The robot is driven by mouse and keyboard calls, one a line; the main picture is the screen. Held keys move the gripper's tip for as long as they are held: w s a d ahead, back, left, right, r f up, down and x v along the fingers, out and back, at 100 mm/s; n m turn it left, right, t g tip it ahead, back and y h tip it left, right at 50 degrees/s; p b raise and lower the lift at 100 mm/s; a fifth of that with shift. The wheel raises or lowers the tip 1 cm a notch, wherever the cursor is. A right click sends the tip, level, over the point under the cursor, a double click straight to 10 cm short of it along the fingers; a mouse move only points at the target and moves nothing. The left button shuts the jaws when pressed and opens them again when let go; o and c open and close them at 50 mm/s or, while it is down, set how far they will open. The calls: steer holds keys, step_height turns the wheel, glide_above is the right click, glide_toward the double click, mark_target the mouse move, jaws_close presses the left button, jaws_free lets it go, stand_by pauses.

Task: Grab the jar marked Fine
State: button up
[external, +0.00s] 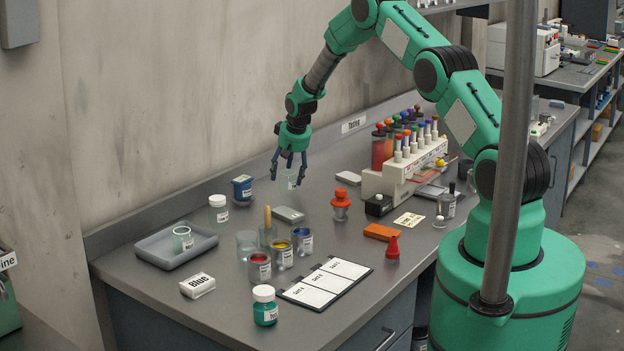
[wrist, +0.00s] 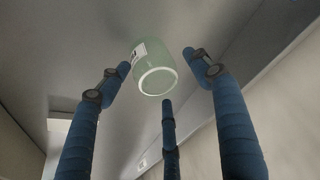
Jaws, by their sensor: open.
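My gripper (external: 289,174) is open above the back middle of the bench, three blue fingers pointing down. A clear, pale green glass jar (external: 287,182) with a white label is just below and between its fingertips. In the wrist view the jar (wrist: 155,72) shows its round rim toward me, with the open fingers (wrist: 160,75) around it and not visibly closed on it. Its label is seen edge-on and I cannot read it. Another clear labelled jar (external: 183,239) stands in the grey tray at left; its label is too small to read.
Nearby stand a blue jar (external: 242,187), a white-capped jar (external: 218,208), a grey flat box (external: 288,215) and a red-topped stopper (external: 341,204). Open paint jars (external: 259,268) and a teal jar (external: 265,306) are at front. A rack of coloured vials (external: 405,165) stands to the right.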

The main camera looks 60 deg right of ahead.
stand_by(0.4)
steer(key=c, duration=1)
steer(key=shift+r, duration=0.2)
steer(key=shift+r, duration=1.5)
steer(key=s+a, duration=0.2)
steer(key=s, duration=0.3)
steer(key=s+a+r, duration=0.1)
steer(key=s+a, duration=0.1)
steer(key=s, duration=0.2)
steer(key=s+a, duration=0.2)
steer(key=s, duration=0.3)
steer(key=shift+s+a+r+b, duration=0.15)
steer(key=shift+s+r+b, duration=0.15)
steer(key=shift+s+r, duration=0.05)
